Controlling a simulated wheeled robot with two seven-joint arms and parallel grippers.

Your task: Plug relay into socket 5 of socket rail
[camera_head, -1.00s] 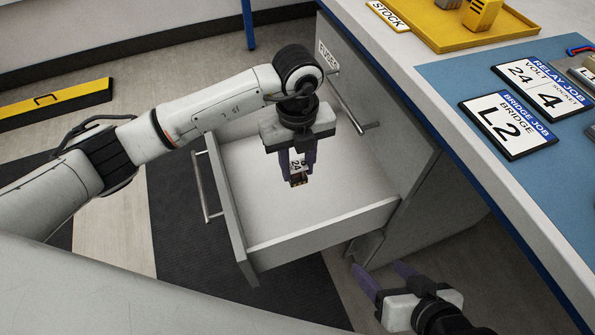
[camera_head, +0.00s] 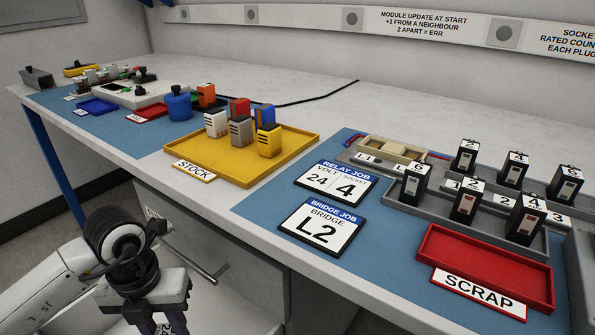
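My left gripper (camera_head: 163,327) is at the bottom left, its fingertips cut off by the frame's edge. The grey socket rail (camera_head: 551,240) stands on the bench at the right. Several black relays with white numbered tops stand on it in two rows, including a front one (camera_head: 467,203). I cannot make out which place is socket 5. The relay job card (camera_head: 336,181) reads volt 24, socket 4. My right gripper is not in view.
A red scrap tray (camera_head: 484,262) lies in front of the rail. A bridge job card (camera_head: 320,228) reads L2. A yellow stock tray (camera_head: 290,146) holds several coloured blocks. A beige device (camera_head: 392,150) stands behind the cards. The drawer handle (camera_head: 197,262) shows below the bench edge.

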